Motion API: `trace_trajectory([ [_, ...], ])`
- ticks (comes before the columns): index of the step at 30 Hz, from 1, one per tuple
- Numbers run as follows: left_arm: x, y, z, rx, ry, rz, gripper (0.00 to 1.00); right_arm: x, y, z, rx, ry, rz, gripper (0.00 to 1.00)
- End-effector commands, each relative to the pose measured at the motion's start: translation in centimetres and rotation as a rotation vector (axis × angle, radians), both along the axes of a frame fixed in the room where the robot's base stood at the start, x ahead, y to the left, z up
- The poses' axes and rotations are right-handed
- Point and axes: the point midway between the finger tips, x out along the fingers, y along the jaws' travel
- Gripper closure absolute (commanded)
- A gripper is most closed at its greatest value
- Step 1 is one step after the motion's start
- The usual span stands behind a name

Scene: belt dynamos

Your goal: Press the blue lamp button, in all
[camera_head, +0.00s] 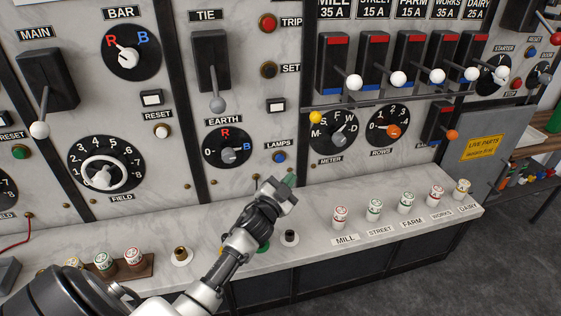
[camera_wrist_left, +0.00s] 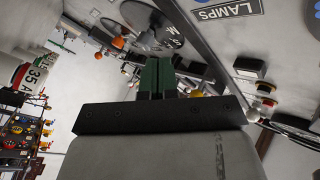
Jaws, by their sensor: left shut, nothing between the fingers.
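The blue lamp button (camera_head: 279,157) is a small round button on the marble panel, just below the LAMPS label (camera_head: 278,143). My left gripper (camera_head: 290,181) is just below and slightly right of the button in the head view, apart from it in the picture. The button stays uncovered there. In the left wrist view, its green fingers (camera_wrist_left: 157,78) are together and empty. The LAMPS label also shows at the top of that view. A blue patch is cut off at that view's right edge; I cannot tell whether it is the button. My right gripper is not in view.
The earth dial (camera_head: 228,147) is left of the button, and the meter dial (camera_head: 334,132) is to its right. Labelled fuses, such as the MILL fuse (camera_head: 340,217), stand on the marble ledge (camera_head: 310,255). A white-framed switch (camera_head: 276,105) sits above.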

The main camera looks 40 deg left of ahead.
Motion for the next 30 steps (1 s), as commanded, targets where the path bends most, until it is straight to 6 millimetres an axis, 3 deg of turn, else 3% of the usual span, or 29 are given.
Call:
trace_trajectory([
  [12, 3.3, 3.9, -0.1, 0.001, 0.000, -0.001, 1.00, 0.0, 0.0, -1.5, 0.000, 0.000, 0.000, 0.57],
  [30, 3.8, 4.4, 0.0, -0.001, 0.000, 0.000, 1.00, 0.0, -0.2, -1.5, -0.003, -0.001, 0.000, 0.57],
])
